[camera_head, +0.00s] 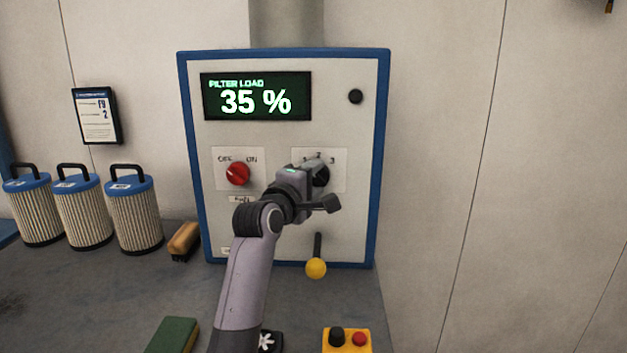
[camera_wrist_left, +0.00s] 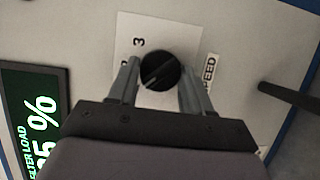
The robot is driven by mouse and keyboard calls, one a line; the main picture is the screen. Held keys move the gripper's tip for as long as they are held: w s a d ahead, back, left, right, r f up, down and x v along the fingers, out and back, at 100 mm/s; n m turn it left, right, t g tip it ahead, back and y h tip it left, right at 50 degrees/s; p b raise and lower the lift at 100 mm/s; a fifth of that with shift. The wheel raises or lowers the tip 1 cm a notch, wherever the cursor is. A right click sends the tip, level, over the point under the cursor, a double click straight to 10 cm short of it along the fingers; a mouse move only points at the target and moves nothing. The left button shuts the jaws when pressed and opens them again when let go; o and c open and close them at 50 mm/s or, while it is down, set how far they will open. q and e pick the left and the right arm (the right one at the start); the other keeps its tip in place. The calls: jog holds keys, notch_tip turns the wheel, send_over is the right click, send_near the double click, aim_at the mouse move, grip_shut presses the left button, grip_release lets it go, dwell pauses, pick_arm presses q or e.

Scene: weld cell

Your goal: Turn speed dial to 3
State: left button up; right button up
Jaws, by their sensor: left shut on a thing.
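The speed dial (camera_head: 321,175) is a black round knob on a white plate marked 1, 2, 3, on the right half of the control panel (camera_head: 352,225). In the head view my left gripper (camera_head: 318,184) is in front of it and hides part of it. In the left wrist view the dial (camera_wrist_left: 160,71) sits between the two fingers of my left gripper (camera_wrist_left: 158,85), which is shut on it. A light line marks the dial's face. The 3 and the word SPEED show beside it. Which number the dial points at is hard to tell. My right gripper is not in view.
A red OFF/ON knob (camera_head: 238,173) is left of the dial. A lever with a yellow ball (camera_head: 316,268) hangs below it. The display (camera_head: 256,97) reads FILTER LOAD 35 %. Filter cartridges (camera_head: 133,215), a brush (camera_head: 184,240) and a yellow button box (camera_head: 346,341) stand on the bench.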

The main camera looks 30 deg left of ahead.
pick_arm(q)
jog(key=shift+m, duration=0.3)
jog(key=m+g, duration=0.1)
jog(key=m, duration=0.2)
jog(key=shift+r+g, duration=0.2)
jog(key=shift+g, duration=0.2)
jog(key=m, duration=0.2)
jog(key=m+g+y, duration=0.1)
jog(key=shift+w+d+r+m+g+y, duration=0.1)
jog(key=shift+r+m+g+y, duration=0.05)
jog(key=shift+m+g+y, duration=0.2)
jog(key=m+g+y, duration=0.1)
jog(key=m, duration=0.2)
jog(key=shift+d+r, duration=0.1)
jog(key=m+g+y, duration=0.1)
jog(key=m+y, duration=0.1)
jog(key=m, duration=0.1)
jog(key=shift+w+d, duration=0.1)
jog(key=shift+d, duration=0.05)
jog(key=o, duration=1)
jog(key=shift+o, duration=0.2)
